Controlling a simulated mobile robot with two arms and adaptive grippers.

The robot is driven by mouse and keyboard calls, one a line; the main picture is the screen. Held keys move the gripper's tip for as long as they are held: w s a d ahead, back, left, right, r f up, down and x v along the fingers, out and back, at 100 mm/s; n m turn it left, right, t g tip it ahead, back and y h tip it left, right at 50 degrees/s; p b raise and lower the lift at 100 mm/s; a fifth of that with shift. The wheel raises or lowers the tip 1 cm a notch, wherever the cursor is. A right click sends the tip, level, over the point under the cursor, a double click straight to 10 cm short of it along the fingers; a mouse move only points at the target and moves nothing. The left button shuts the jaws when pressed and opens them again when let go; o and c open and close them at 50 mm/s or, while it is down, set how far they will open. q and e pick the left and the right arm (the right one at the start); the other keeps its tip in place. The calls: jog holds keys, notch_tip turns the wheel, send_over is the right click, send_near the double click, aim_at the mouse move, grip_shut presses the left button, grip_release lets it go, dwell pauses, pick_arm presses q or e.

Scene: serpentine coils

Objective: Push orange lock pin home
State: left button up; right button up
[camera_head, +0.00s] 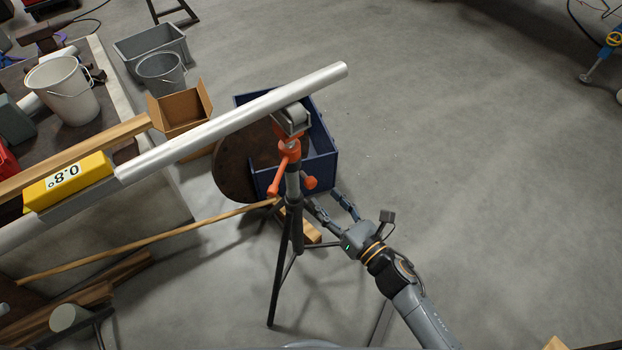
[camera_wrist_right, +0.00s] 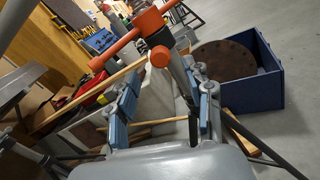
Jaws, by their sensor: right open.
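An adjustable tripod stand (camera_head: 293,215) has an orange collar and roller head that carries a long silver pipe (camera_head: 235,117). On its column are an orange lever handle (camera_head: 275,188) and a round orange knob (camera_head: 309,183). In the right wrist view, the knob (camera_wrist_right: 160,57) faces me just past the fingertips, and the lever (camera_wrist_right: 115,50) extends to the upper left. I cannot tell for certain which is the lock pin or how deep it sits. My right gripper (camera_head: 322,198) is open and empty, its blue-padded fingers (camera_wrist_right: 164,80) spread close to the knob. My left gripper is not in view.
A blue bin (camera_head: 322,155) with a rusty round disc (camera_head: 248,160) stands behind the stand. The stand's legs and wooden strips (camera_head: 150,240) lie low nearby.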

aim_at(313, 185)
jog(key=x, duration=0.7)
jog(key=shift+w+a, duration=0.1)
grip_shut()
